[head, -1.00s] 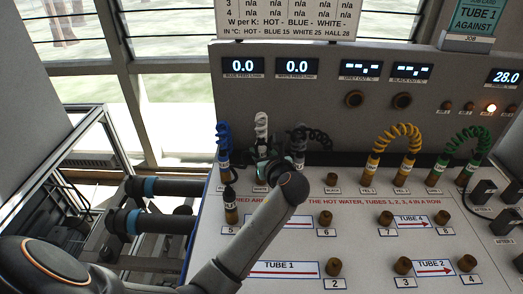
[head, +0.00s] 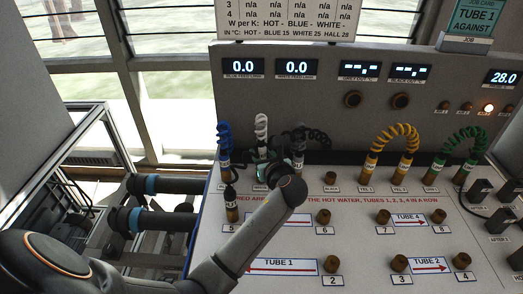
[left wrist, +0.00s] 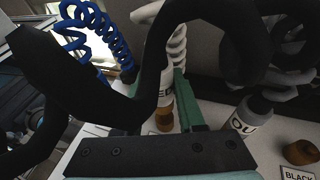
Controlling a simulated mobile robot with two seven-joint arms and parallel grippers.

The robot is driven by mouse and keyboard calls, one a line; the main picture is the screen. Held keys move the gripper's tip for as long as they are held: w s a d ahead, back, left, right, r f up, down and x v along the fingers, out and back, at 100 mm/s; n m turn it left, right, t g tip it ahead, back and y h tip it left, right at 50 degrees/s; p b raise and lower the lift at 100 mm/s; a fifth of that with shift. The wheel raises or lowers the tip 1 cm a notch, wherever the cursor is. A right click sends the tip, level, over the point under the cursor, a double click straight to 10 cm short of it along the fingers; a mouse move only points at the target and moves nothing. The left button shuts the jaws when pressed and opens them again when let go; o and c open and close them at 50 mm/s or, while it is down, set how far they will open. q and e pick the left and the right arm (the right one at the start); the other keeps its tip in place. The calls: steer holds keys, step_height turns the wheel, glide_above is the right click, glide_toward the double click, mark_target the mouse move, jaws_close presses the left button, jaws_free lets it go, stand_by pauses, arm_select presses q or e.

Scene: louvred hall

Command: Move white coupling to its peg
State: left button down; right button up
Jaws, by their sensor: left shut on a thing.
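The white coupling, under a white coiled hose, stands at the back row of the panel in the head view (head: 262,168). In the left wrist view its labelled white body (left wrist: 165,84) sits between the green finger pads, above a brass peg (left wrist: 163,119). My left gripper (head: 273,168) is shut on it, partly hidden by my wrist; the gripper also shows in the left wrist view (left wrist: 168,100). I cannot tell whether the coupling is on that peg or just above it. My right gripper is not in view.
The blue coupling (head: 224,172) stands to the left and the grey one (head: 298,165) close to the right. A black-topped coupling (head: 231,205) is on peg 5. Bare brass pegs 6 (head: 324,216) and 2 (head: 332,264) stand on the panel. Dark curved shapes cross the wrist view.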

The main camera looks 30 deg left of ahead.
arm_select(q)
steer(key=shift+f, duration=0.25)
stand_by(0.3)
steer(key=shift+f, duration=1.3)
steer(key=shift+c, duration=2.2)
jaws_free()
